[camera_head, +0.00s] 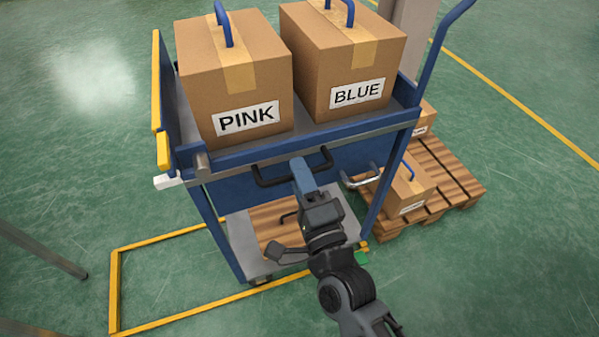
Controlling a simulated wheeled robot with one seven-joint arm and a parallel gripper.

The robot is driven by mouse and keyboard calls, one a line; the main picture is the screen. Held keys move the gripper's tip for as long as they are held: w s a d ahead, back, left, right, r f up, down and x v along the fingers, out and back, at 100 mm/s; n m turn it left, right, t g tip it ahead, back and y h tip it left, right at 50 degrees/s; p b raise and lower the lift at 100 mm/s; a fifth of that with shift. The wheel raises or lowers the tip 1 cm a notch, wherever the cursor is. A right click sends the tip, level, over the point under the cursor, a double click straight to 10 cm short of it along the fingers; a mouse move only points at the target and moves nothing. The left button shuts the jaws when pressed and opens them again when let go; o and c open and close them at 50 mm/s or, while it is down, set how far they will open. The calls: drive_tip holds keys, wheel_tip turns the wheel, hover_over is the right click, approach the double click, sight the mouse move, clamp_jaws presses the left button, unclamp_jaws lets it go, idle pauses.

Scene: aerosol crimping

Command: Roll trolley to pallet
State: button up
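The blue trolley (350,137) stands in front of me, with a black handle (268,181) on its near side. It carries two cardboard boxes with blue straps, the PINK box (200,88) at left and the BLUE box (325,80) at right. The wooden pallet (457,187) lies on the floor just right of the trolley, partly hidden behind it. My gripper (303,172) is at the middle of the black handle, its blue-grey finger overlapping the bar. The far finger is hidden, so I cannot see whether it is closed on the bar.
Cardboard boxes stand on the pallet, one near (407,187) and one farther back (422,118). A yellow floor frame (114,290) lies under and left of the trolley. A grey post (408,30) rises behind it. Green floor is open at left and far right.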

drive_tip(key=v, duration=0.7)
drive_tip(key=shift+b, duration=0.4)
